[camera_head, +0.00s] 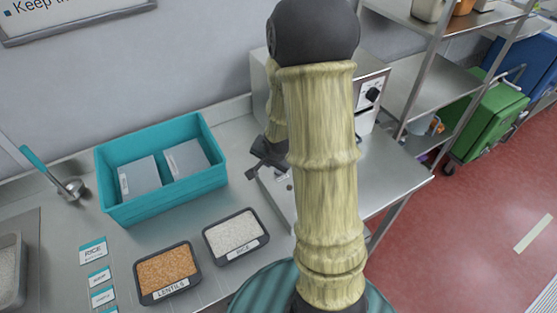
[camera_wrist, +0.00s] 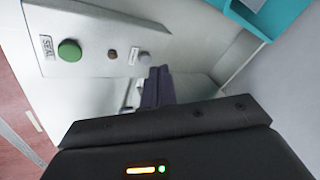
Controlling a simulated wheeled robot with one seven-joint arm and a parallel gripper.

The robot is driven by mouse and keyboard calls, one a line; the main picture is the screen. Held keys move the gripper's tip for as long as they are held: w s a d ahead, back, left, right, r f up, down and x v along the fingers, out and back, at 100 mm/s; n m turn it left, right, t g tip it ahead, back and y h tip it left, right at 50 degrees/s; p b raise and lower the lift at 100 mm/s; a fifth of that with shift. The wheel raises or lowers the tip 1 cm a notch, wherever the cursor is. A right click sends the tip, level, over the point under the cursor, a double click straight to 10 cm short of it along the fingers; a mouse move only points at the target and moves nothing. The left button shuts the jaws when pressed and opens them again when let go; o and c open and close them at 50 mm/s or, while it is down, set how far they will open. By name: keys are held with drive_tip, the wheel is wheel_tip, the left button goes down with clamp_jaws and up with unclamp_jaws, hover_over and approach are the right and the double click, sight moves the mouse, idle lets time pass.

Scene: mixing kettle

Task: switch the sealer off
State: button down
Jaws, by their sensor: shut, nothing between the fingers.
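The sealer is a pale grey metal machine on the steel counter, mostly hidden behind my arm in the head view. Its upright side panel (camera_head: 367,100) carries a black knob (camera_head: 373,95). In the wrist view its panel shows a green button (camera_wrist: 69,50) beside a SEAL label, a small brown round part (camera_wrist: 112,54) and a small grey round part (camera_wrist: 144,57) with a label too small to read. My gripper (camera_wrist: 158,72) is shut and empty, its dark fingers close to the grey part; contact cannot be told. My gripper also shows in the head view (camera_head: 254,172), by the sealer's low front.
A teal bin (camera_head: 112,190) with grey packs stands left of the sealer. Trays of lentils (camera_head: 167,271) and rice (camera_head: 236,235) lie in front of it. A steel rack (camera_head: 428,85) and a green wheeled bin (camera_head: 490,125) stand at right.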

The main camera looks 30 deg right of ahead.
drive_tip(key=w+d+f+m+t+y+p, duration=0.1)
drive_tip(key=w+d+m+p, duration=0.4)
drive_tip(key=m+p, duration=0.5)
drive_tip(key=d+m+t+y, duration=0.1)
drive_tip(key=m+t, duration=0.1)
drive_tip(key=m, duration=0.1)
drive_tip(key=shift+d+f+m+t+y, duration=0.25)
drive_tip(key=shift+d+m+t+y, duration=0.05)
drive_tip(key=shift+y, duration=0.1)
wheel_tip(320, 180, down, 7)
drive_tip(key=b, duration=0.6)
drive_tip(key=shift+r, duration=0.1)
drive_tip(key=shift+f+b, duration=0.45)
drive_tip(key=shift+f, duration=0.55)
idle(0.4)
drive_tip(key=shift+f, duration=0.4)
